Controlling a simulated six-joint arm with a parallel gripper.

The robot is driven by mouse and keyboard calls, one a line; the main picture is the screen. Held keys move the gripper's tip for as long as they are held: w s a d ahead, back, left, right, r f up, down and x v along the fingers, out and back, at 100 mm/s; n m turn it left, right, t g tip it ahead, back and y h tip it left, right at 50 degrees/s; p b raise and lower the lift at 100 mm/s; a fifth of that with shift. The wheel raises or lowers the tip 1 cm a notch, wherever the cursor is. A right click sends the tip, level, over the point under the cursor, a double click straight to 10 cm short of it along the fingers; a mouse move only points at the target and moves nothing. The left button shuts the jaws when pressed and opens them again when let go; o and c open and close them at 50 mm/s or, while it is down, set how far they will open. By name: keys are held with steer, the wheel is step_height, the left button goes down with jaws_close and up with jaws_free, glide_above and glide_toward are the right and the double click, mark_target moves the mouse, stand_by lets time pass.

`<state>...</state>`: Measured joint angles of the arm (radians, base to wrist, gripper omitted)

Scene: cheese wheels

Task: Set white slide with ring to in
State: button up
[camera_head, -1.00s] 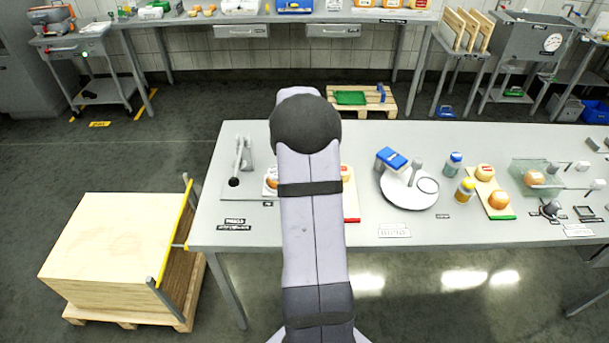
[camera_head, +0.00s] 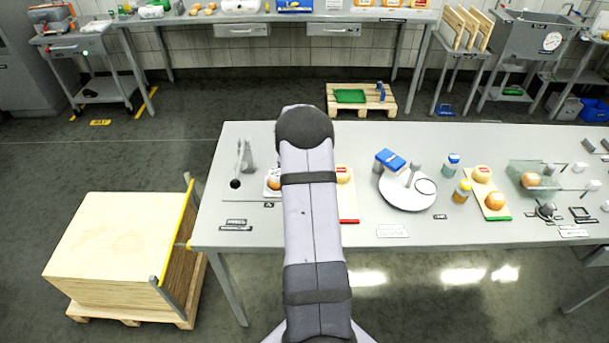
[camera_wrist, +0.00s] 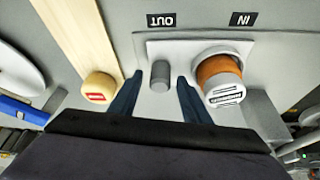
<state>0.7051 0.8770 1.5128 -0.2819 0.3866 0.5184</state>
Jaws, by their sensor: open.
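The white slide (camera_wrist: 178,47) is a pale flat plate in the wrist view, with a grey upright knob (camera_wrist: 160,76) on it. An orange round piece with a pale, marked top (camera_wrist: 222,82) stands at its right, near the IN label (camera_wrist: 243,19). The OUT label (camera_wrist: 162,20) is behind the knob. My gripper (camera_wrist: 159,84) is open, its dark fingers on either side of the knob with gaps showing. The ring cannot be clearly told apart from the round piece. In the head view my arm hides the gripper and part of this station.
A yellowish cheese with a red label (camera_wrist: 100,87) is left of my left finger, by a wooden board (camera_wrist: 85,32). The lever (camera_head: 240,165) stands left of my arm. A round white scale-like plate (camera_head: 407,192) and bottles are to the right.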

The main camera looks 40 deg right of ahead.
steer(key=shift+f, duration=0.2)
jaws_close()
steer(key=w+a+b, duration=0.6)
steer(key=w+a, duration=0.1)
steer(key=w, duration=0.1)
steer(key=shift+a+f+b, duration=0.1)
steer(key=shift+a+b, duration=0.2)
steer(key=shift+a, duration=0.1)
steer(key=shift+w+a, duration=0.1)
jaws_free()
steer(key=shift+w+a, duration=0.1)
steer(key=shift+r, duration=0.2)
